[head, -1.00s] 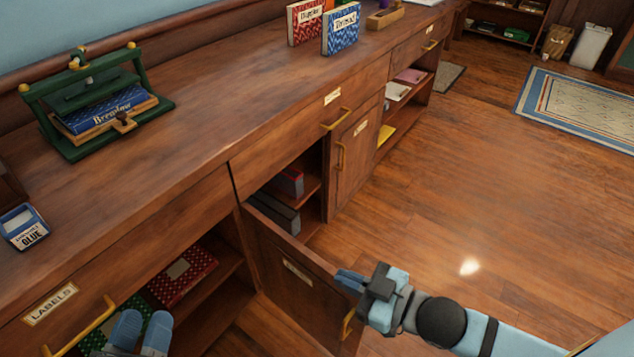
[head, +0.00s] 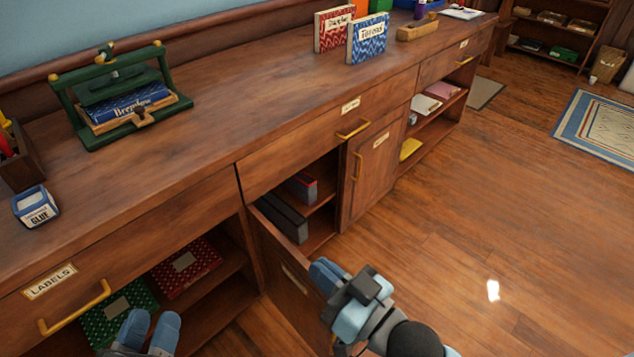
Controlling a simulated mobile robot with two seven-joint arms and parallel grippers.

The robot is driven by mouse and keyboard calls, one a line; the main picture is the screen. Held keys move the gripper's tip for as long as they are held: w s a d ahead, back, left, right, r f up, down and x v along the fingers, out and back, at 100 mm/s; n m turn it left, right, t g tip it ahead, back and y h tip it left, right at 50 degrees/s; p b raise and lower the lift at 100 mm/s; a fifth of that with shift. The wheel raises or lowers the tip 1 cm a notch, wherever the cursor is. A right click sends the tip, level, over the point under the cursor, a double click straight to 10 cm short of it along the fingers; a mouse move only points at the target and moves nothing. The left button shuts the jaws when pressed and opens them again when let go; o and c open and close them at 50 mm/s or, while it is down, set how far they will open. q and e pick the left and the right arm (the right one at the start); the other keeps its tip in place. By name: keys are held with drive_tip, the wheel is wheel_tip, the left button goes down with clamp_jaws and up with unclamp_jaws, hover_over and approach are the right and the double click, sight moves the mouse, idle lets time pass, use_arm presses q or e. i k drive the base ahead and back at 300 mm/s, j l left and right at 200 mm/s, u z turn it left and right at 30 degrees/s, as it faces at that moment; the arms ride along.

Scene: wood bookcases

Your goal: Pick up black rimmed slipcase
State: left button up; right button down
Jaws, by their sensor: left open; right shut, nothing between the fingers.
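Dark grey slipcases (head: 283,217) show inside the open cupboard under the counter, just behind the open door. I cannot tell for sure which has the black rim. My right gripper (head: 322,274) is shut and empty at the top outer edge of the open door (head: 285,275); whether it touches the door is unclear. My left gripper (head: 150,328) is open and empty at the lower left, in front of the open shelf, well apart from the slipcases.
Green (head: 118,312) and red (head: 187,268) patterned books lie on the shelf at left. The open door stands out between that shelf and the floor at right. A green press (head: 120,100), glue box (head: 36,207) and upright books (head: 366,38) stand on the counter. The floor at right is clear.

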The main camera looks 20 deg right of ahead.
sight(292, 223)
drive_tip(key=k+l+u, duration=0.15)
drive_tip(key=l, duration=0.2)
drive_tip(key=l+u, duration=0.15)
drive_tip(key=l, duration=0.2)
drive_tip(key=k+l+u, duration=0.2)
drive_tip(key=l+u, duration=0.45)
drive_tip(key=l, duration=0.5)
drive_tip(key=i, duration=0.1)
